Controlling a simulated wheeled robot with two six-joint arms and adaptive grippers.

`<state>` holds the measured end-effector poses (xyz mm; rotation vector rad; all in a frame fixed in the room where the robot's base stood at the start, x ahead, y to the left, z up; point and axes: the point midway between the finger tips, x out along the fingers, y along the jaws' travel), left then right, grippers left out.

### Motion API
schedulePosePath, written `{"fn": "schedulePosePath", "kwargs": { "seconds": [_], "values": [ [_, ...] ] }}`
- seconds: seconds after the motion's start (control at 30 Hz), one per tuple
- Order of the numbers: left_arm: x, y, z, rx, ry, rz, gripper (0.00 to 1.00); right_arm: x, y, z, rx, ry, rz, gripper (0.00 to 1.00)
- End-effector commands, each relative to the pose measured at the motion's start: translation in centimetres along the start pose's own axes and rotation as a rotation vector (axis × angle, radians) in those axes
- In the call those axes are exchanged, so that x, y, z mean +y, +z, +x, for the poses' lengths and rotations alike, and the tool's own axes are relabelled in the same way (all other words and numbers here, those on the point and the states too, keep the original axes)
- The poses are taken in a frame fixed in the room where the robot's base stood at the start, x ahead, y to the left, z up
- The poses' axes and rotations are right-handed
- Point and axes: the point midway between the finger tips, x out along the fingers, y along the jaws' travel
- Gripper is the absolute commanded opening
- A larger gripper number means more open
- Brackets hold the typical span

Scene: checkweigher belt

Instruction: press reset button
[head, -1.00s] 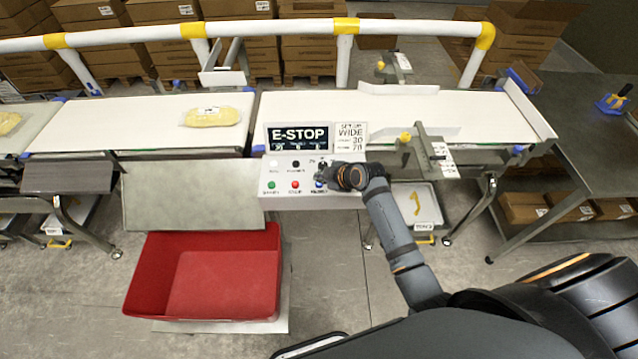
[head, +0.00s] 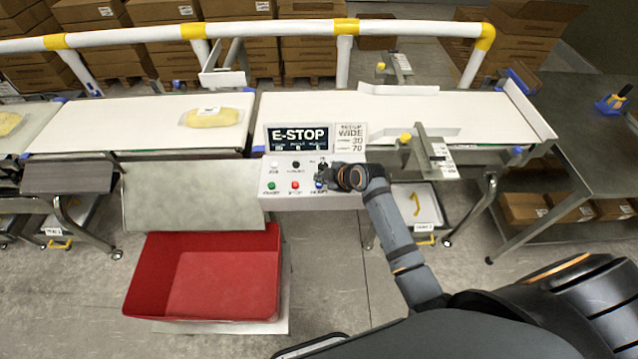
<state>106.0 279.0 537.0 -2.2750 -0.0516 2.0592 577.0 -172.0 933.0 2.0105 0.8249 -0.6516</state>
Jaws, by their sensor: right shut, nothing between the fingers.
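The control panel (head: 281,203) is a light box in front of the belt, with a black E-STOP display (head: 297,138) above it. It carries a green button (head: 271,186), a red button (head: 295,185) and a blue button (head: 319,186) in its front row. White and black knobs sit behind them. My right gripper (head: 322,177) is shut and empty, over the panel's right part by the blue button. The wrist hides part of the panel's right end. I cannot tell whether the fingertips touch the blue button. My left gripper is not in view.
A yellow pack (head: 211,117) lies on the white left belt (head: 110,125). A white guard rail (head: 275,28) runs behind the belts. A metal side table (head: 590,125) stands at right.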

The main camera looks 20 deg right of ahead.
Motion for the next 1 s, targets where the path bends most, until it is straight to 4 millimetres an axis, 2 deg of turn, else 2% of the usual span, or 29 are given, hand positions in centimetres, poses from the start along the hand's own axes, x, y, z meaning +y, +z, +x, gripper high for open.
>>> {"fn": "schedulePosePath", "kwargs": {
  "seconds": [1.0],
  "values": [
    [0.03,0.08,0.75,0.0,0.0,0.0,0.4,-0.7,0.68,0.93,0.0,0.0,0.0,0.0]
  ]
}}
